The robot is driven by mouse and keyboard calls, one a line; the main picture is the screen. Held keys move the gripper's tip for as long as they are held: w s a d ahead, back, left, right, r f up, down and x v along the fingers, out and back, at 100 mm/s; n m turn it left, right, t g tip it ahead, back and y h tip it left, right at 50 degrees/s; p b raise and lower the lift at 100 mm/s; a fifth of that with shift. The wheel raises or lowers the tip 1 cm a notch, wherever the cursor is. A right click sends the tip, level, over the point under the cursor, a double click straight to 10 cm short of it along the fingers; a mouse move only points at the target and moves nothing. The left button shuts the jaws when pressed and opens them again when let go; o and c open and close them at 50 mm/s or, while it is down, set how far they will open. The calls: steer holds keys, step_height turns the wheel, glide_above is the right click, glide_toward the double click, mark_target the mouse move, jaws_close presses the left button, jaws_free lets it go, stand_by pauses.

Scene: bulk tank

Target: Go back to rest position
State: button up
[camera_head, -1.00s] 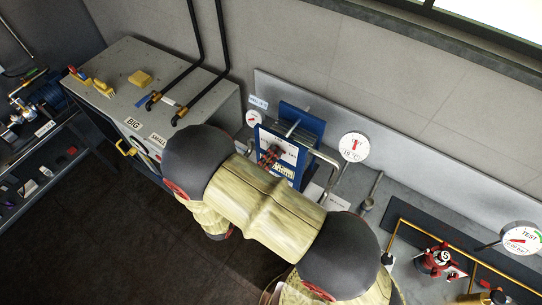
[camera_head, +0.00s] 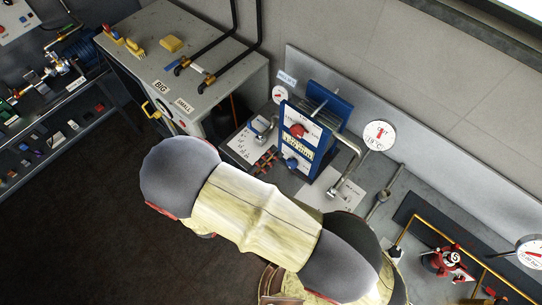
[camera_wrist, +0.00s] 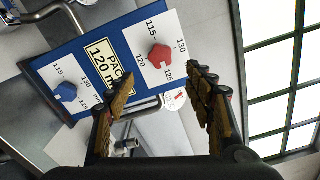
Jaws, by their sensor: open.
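My gripper (camera_wrist: 155,115) shows in the wrist view with its two fingers spread and nothing between them. Beyond it is a blue panel (camera_wrist: 107,42) with a red knob (camera_wrist: 160,56), a blue knob (camera_wrist: 66,91) and a label reading "PAC... 120 m...". The fingers look apart from both knobs. In the head view the blue panel (camera_head: 286,148) stands on the grey bench, and my arm's large links fill the lower middle. The gripper itself is mostly hidden there behind the arm.
A grey cabinet (camera_head: 190,60) marked BIG and SMALL stands at the left back. Dial gauges (camera_head: 379,135) and metal pipes stand near the panel. A red valve (camera_head: 441,261) is at the lower right. A shelf (camera_head: 60,115) stands at far left; dark floor before it is clear.

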stand_by(0.4)
steer(key=s+d+f+m+g+y+b, duration=0.2)
steer(key=s+d+m+g+b, duration=0.35)
steer(key=m, duration=0.75)
steer(key=s+d+f+m+g+y+b, duration=0.2)
steer(key=s+d+m+g, duration=0.2)
steer(key=s+m+g, duration=0.7)
steer(key=w+d+r+m+t+y+b, duration=0.3)
steer(key=d+m+b, duration=0.3)
steer(key=m+b, duration=0.2)
steer(key=w+d+r+m+t+y+b, duration=0.3)
steer(key=d+m+t+y+b, duration=0.1)
steer(key=m+b, duration=0.4)
steer(key=d+m+t, duration=0.1)
steer(key=d+m, duration=0.1)
steer(key=shift+w+d+r+m+b, duration=0.15)
steer(key=shift+d+r+m+b, duration=0.1)
steer(key=shift+m+b, duration=0.15)
